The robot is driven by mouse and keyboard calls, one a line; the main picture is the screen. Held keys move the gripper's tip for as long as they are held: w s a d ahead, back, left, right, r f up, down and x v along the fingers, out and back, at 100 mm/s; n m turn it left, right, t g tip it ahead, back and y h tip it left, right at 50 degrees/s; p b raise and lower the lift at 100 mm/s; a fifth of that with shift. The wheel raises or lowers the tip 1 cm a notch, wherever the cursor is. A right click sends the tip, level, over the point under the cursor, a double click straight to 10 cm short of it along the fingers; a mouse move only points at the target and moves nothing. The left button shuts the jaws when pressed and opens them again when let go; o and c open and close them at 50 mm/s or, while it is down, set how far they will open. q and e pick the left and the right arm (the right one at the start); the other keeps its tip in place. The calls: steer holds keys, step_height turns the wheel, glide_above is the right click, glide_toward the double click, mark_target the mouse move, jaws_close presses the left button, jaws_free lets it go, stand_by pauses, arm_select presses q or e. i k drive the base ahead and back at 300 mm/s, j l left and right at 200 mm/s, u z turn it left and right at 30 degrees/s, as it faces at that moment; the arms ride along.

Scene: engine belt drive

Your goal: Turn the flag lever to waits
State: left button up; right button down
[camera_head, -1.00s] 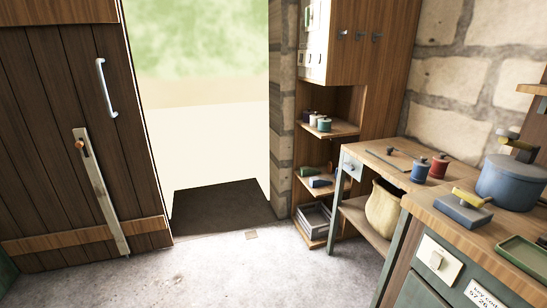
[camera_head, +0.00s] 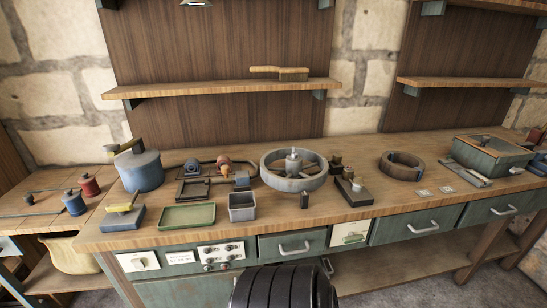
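I cannot tell for certain which part is the flag lever. A blue block with a yellow bar on top (camera_head: 122,217) sits at the bench's left front corner. A pale plate with a small greenish part (camera_head: 350,233) is on the bench front, right of the middle drawer; its marks are too small to read. A white switch plate (camera_head: 139,262) and a panel with several knobs (camera_head: 221,252) are also on the front, at the left. Neither gripper is in view.
The wooden bench (camera_head: 340,209) holds a blue pot (camera_head: 141,172), a green tray (camera_head: 187,216), a grey box (camera_head: 242,207), a grey wheel ring (camera_head: 282,180), a brown ring (camera_head: 402,165) and a green toolbox (camera_head: 488,157). A brush (camera_head: 279,72) lies on the shelf above.

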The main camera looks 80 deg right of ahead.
mark_target(351, 238)
steer(key=z, duration=0.95)
steer(key=l+z, duration=0.1)
steer(key=z, duration=1.85)
steer(key=i+z, duration=0.1)
steer(key=z, duration=0.4)
